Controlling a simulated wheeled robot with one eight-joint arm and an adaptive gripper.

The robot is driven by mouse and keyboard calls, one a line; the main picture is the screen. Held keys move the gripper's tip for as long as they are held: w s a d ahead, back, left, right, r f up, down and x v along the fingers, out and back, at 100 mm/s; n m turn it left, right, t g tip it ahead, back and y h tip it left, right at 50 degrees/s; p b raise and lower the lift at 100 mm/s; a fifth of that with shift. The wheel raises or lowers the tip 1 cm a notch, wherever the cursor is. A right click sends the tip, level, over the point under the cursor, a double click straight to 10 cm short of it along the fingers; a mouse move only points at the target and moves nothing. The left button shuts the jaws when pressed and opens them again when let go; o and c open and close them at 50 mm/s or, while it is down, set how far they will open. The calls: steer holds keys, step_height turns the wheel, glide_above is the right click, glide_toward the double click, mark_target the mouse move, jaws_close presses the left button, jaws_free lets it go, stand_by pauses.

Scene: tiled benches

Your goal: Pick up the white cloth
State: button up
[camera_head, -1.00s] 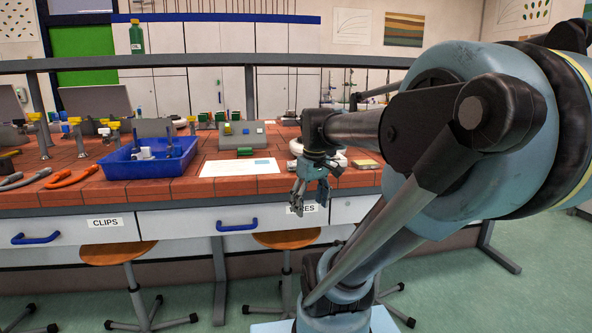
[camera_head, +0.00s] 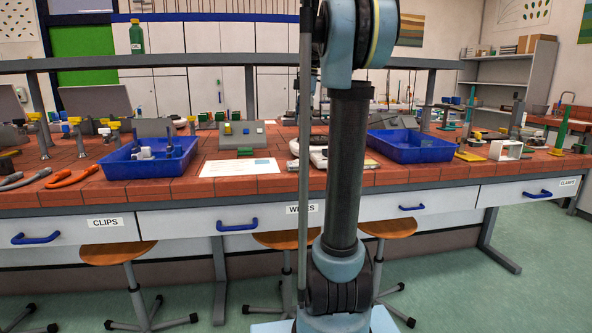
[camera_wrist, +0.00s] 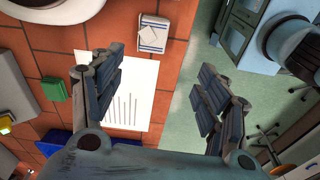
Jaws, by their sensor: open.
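The white cloth (camera_wrist: 153,34) is a small folded square with blue stripes. In the wrist view it lies flat on the red tiled bench (camera_wrist: 120,30), close to the bench edge. My gripper (camera_wrist: 160,75) is open and empty, its dark padded fingers wide apart. The cloth shows beyond the fingertips, above the gap between them and nearer the left finger. In the head view my arm covers the middle of the bench, the gripper is hidden, and I cannot make out the cloth for sure.
A white printed sheet (camera_wrist: 130,95) lies beside the cloth, partly behind the left finger. A pale round object (camera_wrist: 45,15) and a green block (camera_wrist: 55,88) are left. Blue trays (camera_head: 125,165) (camera_head: 385,150) stand on the bench. Stools (camera_head: 118,253) stand in front.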

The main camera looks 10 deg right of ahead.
steer(key=w, duration=0.2)
glide_toward(297, 163)
steer(key=shift+n, duration=0.4)
steer(key=f, duration=0.6)
steer(key=a+f, duration=0.1)
steer(key=f, duration=0.1)
steer(key=shift+w+f, duration=0.3)
steer(key=shift+f, duration=0.1)
steer(key=c, duration=1.1)
step_height(297, 163, up, 10)
steer(key=shift+r, duration=0.1)
steer(key=shift+o, duration=0.3)
